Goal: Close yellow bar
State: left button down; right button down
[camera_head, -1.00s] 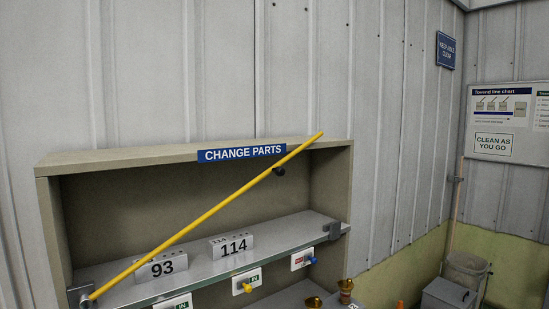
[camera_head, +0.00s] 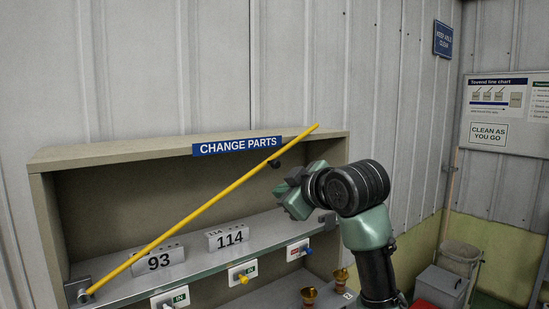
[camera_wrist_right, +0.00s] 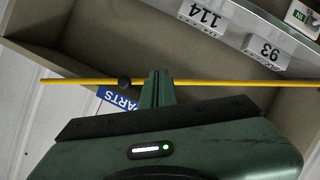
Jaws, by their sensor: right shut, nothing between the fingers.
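The yellow bar (camera_head: 205,210) slants across the front of the shelf unit in the head view. Its lower left end sits at a metal bracket (camera_head: 78,291), and its upper right end rises past the top board. A black knob (camera_head: 274,163) is on the bar near its upper part. My right gripper (camera_head: 283,190) is shut and empty, below and right of the knob. In the right wrist view the bar (camera_wrist_right: 220,83) runs across the picture behind the gripper tips (camera_wrist_right: 158,74); I cannot tell whether they touch it. My left gripper is not in view.
The shelf unit (camera_head: 115,152) carries a "CHANGE PARTS" sign (camera_head: 237,146). Blocks marked 93 (camera_head: 158,261) and 114 (camera_head: 228,237) stand on its shelf. A latch bracket (camera_head: 328,221) is at the shelf's right end. Grey bins (camera_head: 440,288) stand at the far right.

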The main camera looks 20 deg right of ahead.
aim_at(275, 157)
notch_tip(275, 157, up, 10)
jog(key=s+n+t, duration=0.1)
jog(key=w+f+p, duration=0.1)
jog(key=w+p, duration=0.1)
jog(key=w, duration=0.1)
jog(key=w+f+p, duration=0.2)
jog(key=w+p, duration=0.1)
jog(key=w+d+f+p, duration=0.1)
jog(key=w+p, duration=0.1)
jog(key=w, duration=0.2)
jog(key=shift+w+f+p, duration=0.1)
jog(key=shift+f+p, duration=0.05)
jog(key=shift+p, duration=0.2)
